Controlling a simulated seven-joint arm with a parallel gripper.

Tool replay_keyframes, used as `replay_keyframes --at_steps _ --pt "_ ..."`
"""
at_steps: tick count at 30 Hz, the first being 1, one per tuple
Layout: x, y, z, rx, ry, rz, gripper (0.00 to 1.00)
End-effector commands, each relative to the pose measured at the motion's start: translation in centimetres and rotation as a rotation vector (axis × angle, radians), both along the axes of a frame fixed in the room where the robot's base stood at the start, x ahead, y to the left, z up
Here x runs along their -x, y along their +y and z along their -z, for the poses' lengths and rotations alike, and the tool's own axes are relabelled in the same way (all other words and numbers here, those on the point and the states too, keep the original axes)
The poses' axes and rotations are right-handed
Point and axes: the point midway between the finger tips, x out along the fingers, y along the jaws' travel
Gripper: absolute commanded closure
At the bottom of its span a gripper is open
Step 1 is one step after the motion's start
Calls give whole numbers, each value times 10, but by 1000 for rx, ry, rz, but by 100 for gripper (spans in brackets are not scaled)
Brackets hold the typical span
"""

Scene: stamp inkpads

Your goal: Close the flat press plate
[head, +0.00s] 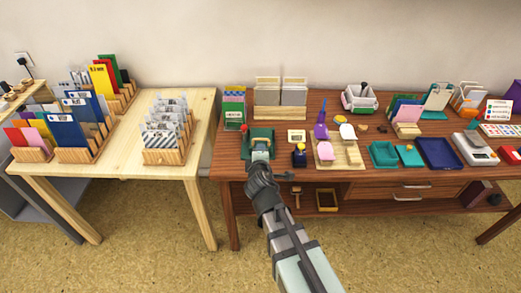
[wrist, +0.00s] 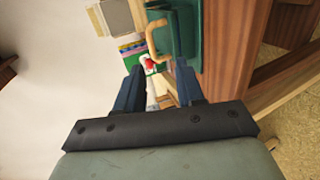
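The flat press is a dark green device at the left front of the brown desk, largely hidden by my arm in the head view (head: 247,146). In the wrist view a green plate of the press (wrist: 186,32) stands at the top, with a tan bent handle (wrist: 153,38) on its left side. The plate's exact angle is hard to tell. My gripper (wrist: 160,80) is open, with its two dark fingers apart and nothing visible held between them. The fingertips are close to the handle and plate but appear apart from them. In the head view my gripper (head: 260,156) is over the press.
A green card holder (head: 234,108) stands just behind the press. A dark ink bottle (head: 299,156) and a wooden board with stamps (head: 324,163) are to the right. Teal pads (head: 383,155) lie farther right. A gap separates the pale table (head: 199,110) on the left.

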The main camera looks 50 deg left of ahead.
Motion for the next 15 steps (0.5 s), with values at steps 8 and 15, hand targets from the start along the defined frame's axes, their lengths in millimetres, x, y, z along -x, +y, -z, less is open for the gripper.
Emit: replay_keyframes --at_steps 8,15 --pt "32 -33 -21 -3 -4 -2 62" --pt "38 -38 -25 -4 -5 -4 62"
